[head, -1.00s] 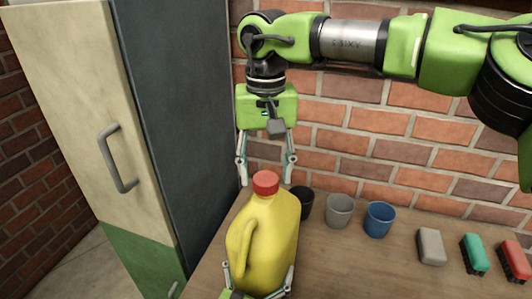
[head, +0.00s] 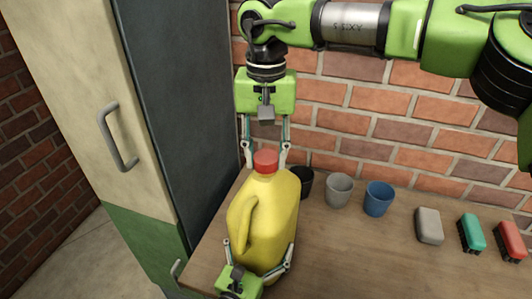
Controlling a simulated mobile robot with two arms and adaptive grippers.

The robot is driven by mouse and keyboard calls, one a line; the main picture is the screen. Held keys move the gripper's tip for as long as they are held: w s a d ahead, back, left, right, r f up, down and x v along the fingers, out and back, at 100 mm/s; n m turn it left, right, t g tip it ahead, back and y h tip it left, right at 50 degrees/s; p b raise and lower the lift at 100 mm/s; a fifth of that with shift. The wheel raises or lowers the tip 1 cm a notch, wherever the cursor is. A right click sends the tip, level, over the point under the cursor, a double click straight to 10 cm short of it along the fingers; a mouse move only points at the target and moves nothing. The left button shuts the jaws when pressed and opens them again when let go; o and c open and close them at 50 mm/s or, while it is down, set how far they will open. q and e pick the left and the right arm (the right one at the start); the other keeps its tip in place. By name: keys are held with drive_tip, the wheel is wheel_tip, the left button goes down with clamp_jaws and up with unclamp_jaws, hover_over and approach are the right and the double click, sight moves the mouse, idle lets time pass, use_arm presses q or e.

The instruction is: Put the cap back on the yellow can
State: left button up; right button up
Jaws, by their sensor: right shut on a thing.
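The yellow can (head: 268,222) stands upright on the table, its handle facing left. The red cap (head: 265,161) is at the can's mouth; whether it is seated on the threads is not clear. My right gripper (head: 265,160) points down from above, shut on the red cap with one finger on each side. My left gripper (head: 258,257) is low at the front of the can, with its fingers spread at either side of the can's lower body. Whether they press on it cannot be seen.
Black (head: 304,182), grey (head: 339,189) and blue (head: 378,198) cups stand right of the can. Further right are a grey block (head: 429,225), a green brush (head: 471,233) and a red brush (head: 510,241). A cabinet (head: 165,120) stands left; brick wall behind. The front table (head: 370,265) is clear.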

drive_tip(key=m, duration=0.9)
drive_tip(key=shift+m, duration=0.3)
drive_tip(key=m, duration=1.5)
drive_tip(key=shift+m, duration=0.4)
drive_tip(key=m, duration=1.3)
drive_tip(key=shift+m, duration=0.3)
drive_tip(key=o, duration=1.3)
drive_tip(key=shift+f, duration=0.1)
